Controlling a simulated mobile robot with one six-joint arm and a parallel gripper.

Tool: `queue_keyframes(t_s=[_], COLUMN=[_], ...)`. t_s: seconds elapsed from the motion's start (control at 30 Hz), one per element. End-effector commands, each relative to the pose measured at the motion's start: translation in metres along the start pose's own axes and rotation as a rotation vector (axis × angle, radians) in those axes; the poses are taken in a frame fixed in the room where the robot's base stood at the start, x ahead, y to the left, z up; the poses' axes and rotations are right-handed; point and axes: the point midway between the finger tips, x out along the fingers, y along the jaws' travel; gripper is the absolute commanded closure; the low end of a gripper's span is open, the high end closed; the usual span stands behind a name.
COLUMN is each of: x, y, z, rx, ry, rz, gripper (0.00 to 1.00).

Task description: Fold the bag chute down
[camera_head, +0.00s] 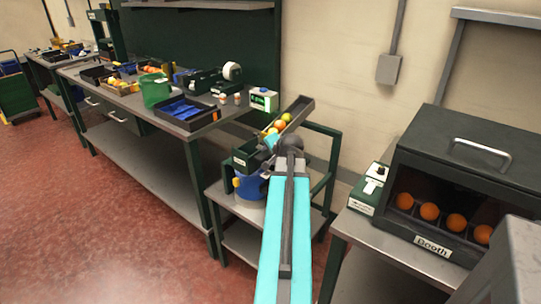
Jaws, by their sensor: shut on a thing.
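The bag chute (299,108) is a dark sloping trough on the small cart in the middle, with several oranges and a greenish fruit lying in it. Its lower end carries a small white label (240,161) and sits above a blue container (250,188). My teal arm reaches up from the bottom of the view to the chute. My gripper (271,142) is at the chute's lower half, shut on part of it. The fingertips are small and partly hidden by my dark wrist, so the exact grip point is unclear.
A workbench (150,110) on the left holds a black tray (187,126) with blue items, a green container (155,90) and more trays. The booth (445,180) with oranges inside stands close on the right, beside a small control box (372,185). Red floor is free at lower left.

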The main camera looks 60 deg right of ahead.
Motion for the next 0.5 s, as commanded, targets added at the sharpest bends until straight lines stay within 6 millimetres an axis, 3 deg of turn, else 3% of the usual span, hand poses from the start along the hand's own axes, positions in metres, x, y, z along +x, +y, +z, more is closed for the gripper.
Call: queue_keyframes(t_s=[0.03,0.17,0.5], x=[0.011,0.007,-0.028], y=[0.009,0.009,0.009], z=[0.012,0.012,0.011], rx=[-0.008,-0.008,-0.006], ry=[-0.03,-0.029,-0.022], rz=[0.024,0.023,0.016], gripper=[0.67,0.67,0.67])
